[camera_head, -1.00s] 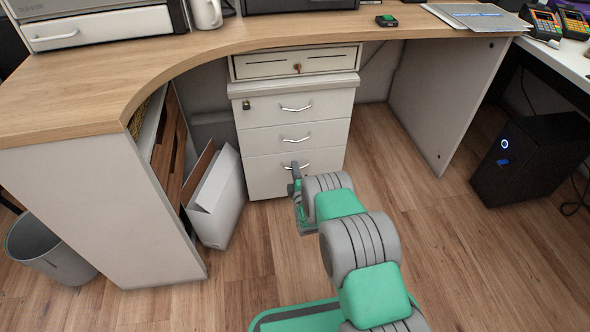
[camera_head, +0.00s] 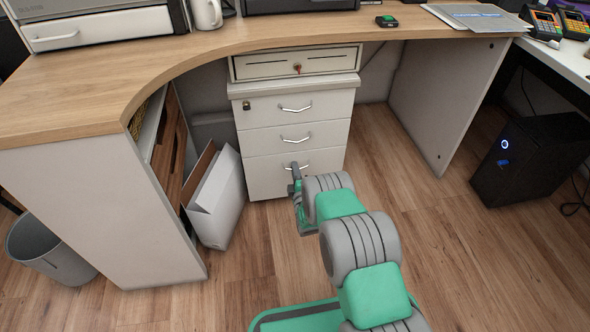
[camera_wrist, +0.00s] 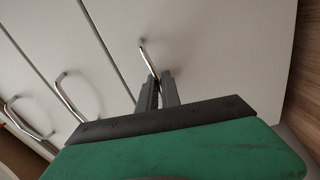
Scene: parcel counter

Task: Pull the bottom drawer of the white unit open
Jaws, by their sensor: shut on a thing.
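The white drawer unit (camera_head: 242,143) stands under the wooden counter, with three drawers, each with a curved metal handle. The bottom drawer (camera_head: 262,176) looks flush with the drawers above. My gripper (camera_head: 294,173) is at its handle, low on the unit's front. In the wrist view my gripper (camera_wrist: 159,84) has its fingers close together, shut on the bottom drawer's handle (camera_wrist: 146,58). Part of the handle shows beyond the fingertips. The bottom drawer's front (camera_wrist: 215,50) fills the upper right there. My arm hides the drawer's lower right in the head view.
A white box file (camera_head: 219,200) leans on the floor left of the unit. A grey bin (camera_head: 50,252) stands at far left. A black computer tower (camera_head: 530,160) stands at right. The wooden floor (camera_head: 400,190) right of the unit is clear.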

